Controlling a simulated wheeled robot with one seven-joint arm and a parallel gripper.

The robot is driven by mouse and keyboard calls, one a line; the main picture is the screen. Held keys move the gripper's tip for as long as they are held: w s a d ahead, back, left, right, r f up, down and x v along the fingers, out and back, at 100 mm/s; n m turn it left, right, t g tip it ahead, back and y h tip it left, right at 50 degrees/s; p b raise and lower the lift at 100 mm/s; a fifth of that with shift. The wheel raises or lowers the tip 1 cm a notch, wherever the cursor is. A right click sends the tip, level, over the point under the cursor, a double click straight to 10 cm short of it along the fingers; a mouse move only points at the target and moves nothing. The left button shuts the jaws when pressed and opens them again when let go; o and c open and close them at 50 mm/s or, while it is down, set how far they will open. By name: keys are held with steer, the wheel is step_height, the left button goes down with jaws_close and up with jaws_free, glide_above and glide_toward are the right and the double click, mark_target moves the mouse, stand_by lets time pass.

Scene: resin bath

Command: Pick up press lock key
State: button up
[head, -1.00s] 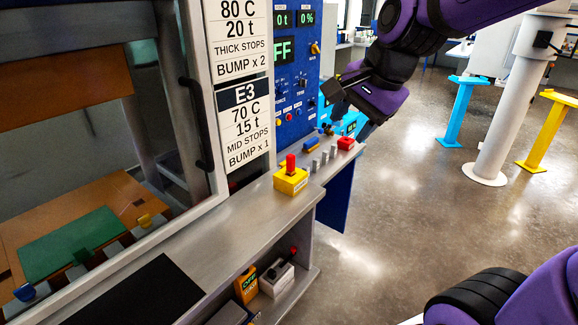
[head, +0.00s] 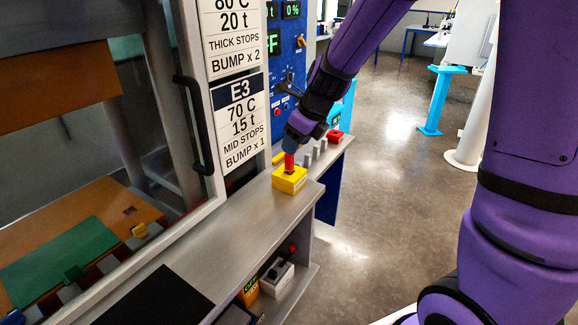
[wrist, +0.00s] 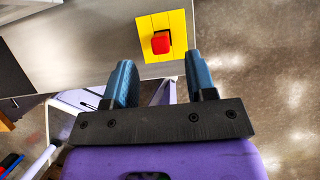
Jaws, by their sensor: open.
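A red key (head: 289,162) stands upright in a yellow block (head: 290,182) on the grey ledge in front of the press. In the wrist view the red key (wrist: 161,43) sits in a dark slot of the yellow block (wrist: 150,22), just beyond my fingertips and between their lines. My gripper (wrist: 160,66) is open, with a blue finger on each side and nothing between them. In the head view my gripper (head: 290,147) is at the top of the red key. I cannot tell whether it touches.
The grey ledge (head: 235,215) also bears several grey pegs and a red block (head: 334,136) behind the yellow block. The glazed press door with a black handle (head: 196,125) stands at left. A lower shelf holds a white-grey box (head: 277,277). Open floor lies at right.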

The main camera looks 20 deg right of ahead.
mark_target(287, 167)
steer(key=shift+x, duration=3.75)
jaws_close()
